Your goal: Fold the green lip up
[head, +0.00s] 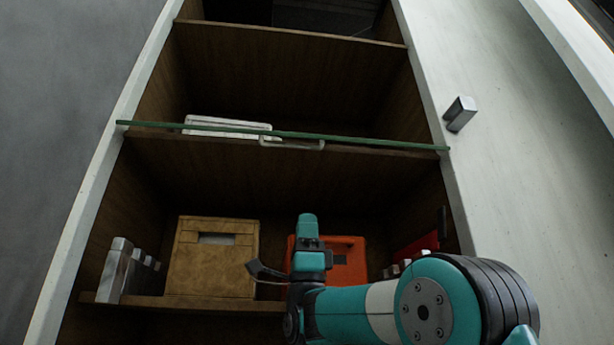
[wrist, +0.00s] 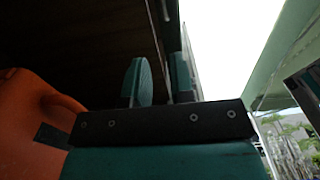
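The green lip (head: 350,138) is a thin strip across the front of the middle shelf, reaching both side posts of the cabinet. It appears edge-on, so I cannot tell its fold angle. My gripper (head: 308,232) is below the lip, in front of the lower shelf, and apart from the lip. In the wrist view, the two teal fingers of my gripper (wrist: 160,80) stand apart with nothing visible between them. I cannot clearly identify the lip in the wrist view.
A white case (head: 225,125) lies behind the lip, with a pale handle below the strip. The lower shelf holds a tan box (head: 213,257), an orange case (head: 345,262) and metal pieces (head: 118,270). The orange case (wrist: 30,125) is left of my gripper in the wrist view.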

